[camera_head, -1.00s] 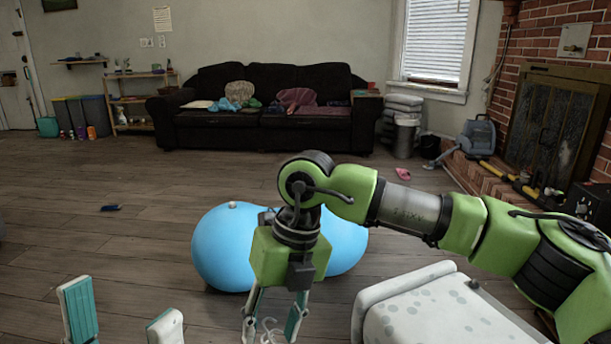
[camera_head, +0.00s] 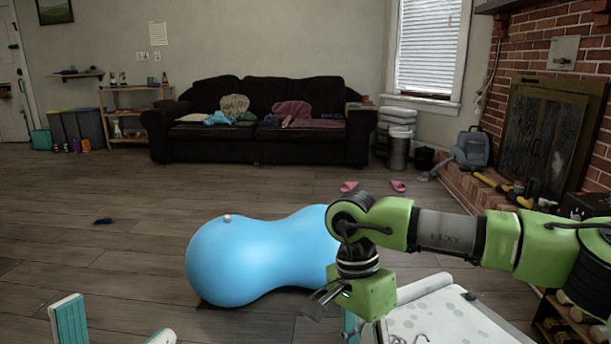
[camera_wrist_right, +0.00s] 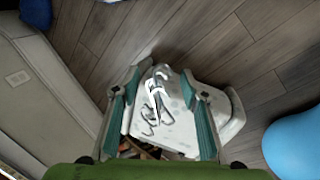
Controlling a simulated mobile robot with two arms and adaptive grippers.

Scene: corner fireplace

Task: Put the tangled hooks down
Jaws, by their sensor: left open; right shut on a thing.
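The tangled hooks (camera_wrist_right: 155,95) are thin grey-white metal hooks. In the right wrist view they show between the fingers of my right gripper (camera_wrist_right: 158,100), which is shut on them, over a white spotted top (camera_wrist_right: 178,128). In the head view the hooks (camera_head: 420,339) are partly cut off at the bottom edge, and the right gripper (camera_head: 365,330) is beside the white spotted top (camera_head: 455,318). Whether the hooks touch that top is unclear. My left gripper (camera_head: 114,318) is open and empty at the bottom left, apart from the hooks.
A blue peanut-shaped ball (camera_head: 235,262) lies on the floor left of my right gripper. A shelf with rolled items (camera_head: 575,318) stands at the lower right. Pink slippers (camera_head: 398,186) lie near the brick hearth. The wooden floor at left is mostly clear.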

